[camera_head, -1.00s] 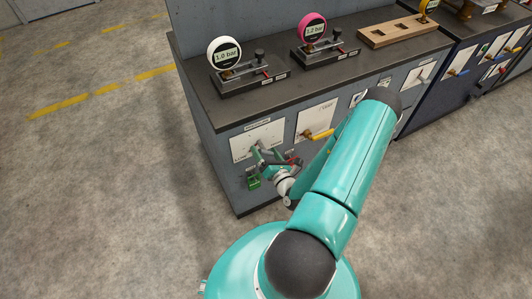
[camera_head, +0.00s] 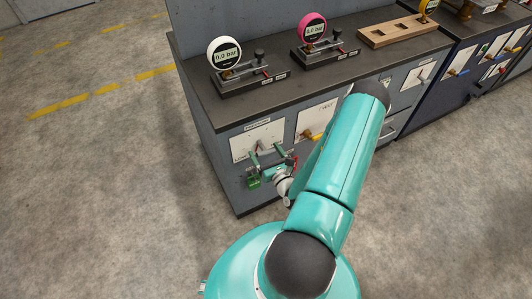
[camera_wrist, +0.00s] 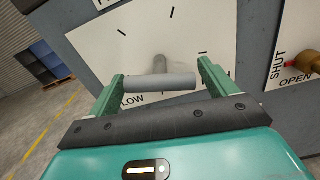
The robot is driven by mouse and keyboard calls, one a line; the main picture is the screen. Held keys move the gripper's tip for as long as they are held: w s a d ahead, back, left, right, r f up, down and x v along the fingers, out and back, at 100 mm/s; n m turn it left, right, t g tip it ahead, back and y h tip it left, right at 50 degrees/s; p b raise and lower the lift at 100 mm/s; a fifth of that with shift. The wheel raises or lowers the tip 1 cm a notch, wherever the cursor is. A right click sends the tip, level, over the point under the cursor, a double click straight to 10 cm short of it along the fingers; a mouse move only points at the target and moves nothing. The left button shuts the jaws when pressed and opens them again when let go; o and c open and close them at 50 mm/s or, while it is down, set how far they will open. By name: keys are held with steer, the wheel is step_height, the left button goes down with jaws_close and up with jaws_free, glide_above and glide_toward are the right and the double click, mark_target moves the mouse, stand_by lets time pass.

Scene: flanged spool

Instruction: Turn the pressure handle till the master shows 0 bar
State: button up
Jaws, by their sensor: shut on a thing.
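The pressure handle (camera_wrist: 159,83) is a grey bar on a short stem, in front of a white plate (camera_wrist: 110,38) with black tick marks and the word LOW. My gripper (camera_wrist: 161,76) has its two green fingers at the two ends of the bar and is shut on it. In the head view my gripper (camera_head: 267,159) is at the left panel of the bench front. A round white gauge (camera_head: 226,54) on the bench appears to read 0.6 bar. A pink gauge (camera_head: 313,29) to its right appears to read 0.8 bar. The digits are small.
To the right of the plate is a panel marked SHUT and OPEN with a brass-coloured handle (camera_wrist: 302,62). A wooden block with holes (camera_head: 397,30) lies on the bench top (camera_head: 300,80). The floor left of the bench is clear.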

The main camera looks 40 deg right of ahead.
steer(key=o, duration=0.8)
steer(key=shift+o, duration=0.2)
steer(key=shift+s, duration=0.1)
steer(key=v, duration=1.3)
steer(key=shift+s+a, duration=0.15)
steer(key=shift+s, duration=0.15)
